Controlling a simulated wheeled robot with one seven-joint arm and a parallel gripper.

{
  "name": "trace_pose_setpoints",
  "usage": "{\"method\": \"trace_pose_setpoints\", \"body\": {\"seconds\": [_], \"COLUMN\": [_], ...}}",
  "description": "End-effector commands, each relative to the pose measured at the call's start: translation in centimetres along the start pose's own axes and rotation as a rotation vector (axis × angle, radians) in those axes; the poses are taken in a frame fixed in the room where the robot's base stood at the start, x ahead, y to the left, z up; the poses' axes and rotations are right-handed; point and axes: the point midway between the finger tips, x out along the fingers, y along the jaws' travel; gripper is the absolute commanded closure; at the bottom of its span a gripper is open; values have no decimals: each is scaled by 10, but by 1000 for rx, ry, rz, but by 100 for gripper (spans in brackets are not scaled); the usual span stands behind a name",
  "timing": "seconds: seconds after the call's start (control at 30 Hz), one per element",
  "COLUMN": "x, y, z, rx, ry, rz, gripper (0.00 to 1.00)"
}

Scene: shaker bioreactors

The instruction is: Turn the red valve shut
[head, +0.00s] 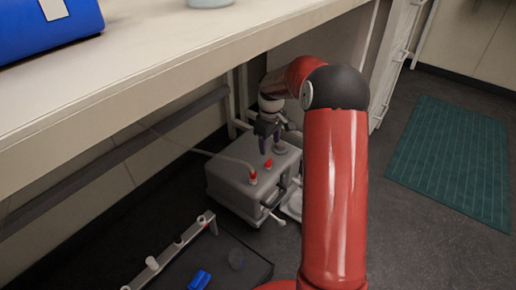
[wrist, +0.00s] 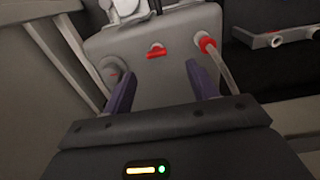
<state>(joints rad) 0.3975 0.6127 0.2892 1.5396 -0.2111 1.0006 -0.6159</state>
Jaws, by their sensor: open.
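The red valve (head: 268,163) sits on top of a grey box (head: 228,187) on the floor under the bench. In the wrist view the red valve (wrist: 157,52) shows a short handle lying crosswise. My gripper (head: 270,147) is above the back part of the box and points down. In the wrist view my gripper (wrist: 161,74) has its two purple fingers spread apart with nothing between the tips. The valve appears beyond the tips, between their lines, and apart from them.
A red connector (wrist: 206,42) with a clear tube stands beside the valve; a grey round knob (wrist: 113,70) is on its other side. The bench edge (head: 150,84) overhangs at left. A rail with fittings (head: 172,250) and a blue object (head: 199,280) lie in front.

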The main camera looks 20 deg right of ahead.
Motion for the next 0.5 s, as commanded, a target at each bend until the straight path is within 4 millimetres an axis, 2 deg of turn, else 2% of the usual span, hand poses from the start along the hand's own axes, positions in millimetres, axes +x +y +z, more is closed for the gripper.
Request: {"method": "trace_pose_setpoints", "body": {"seconds": [0.13,0.27,0.5], "x": [17,31,71], "y": [10,10,9], "z": [-2,-2,-2], "rx": [-16,-18,-17], "ry": [-5,-7,-8], "rz": [-21,-24,-25], "gripper": [42,42,42]}}
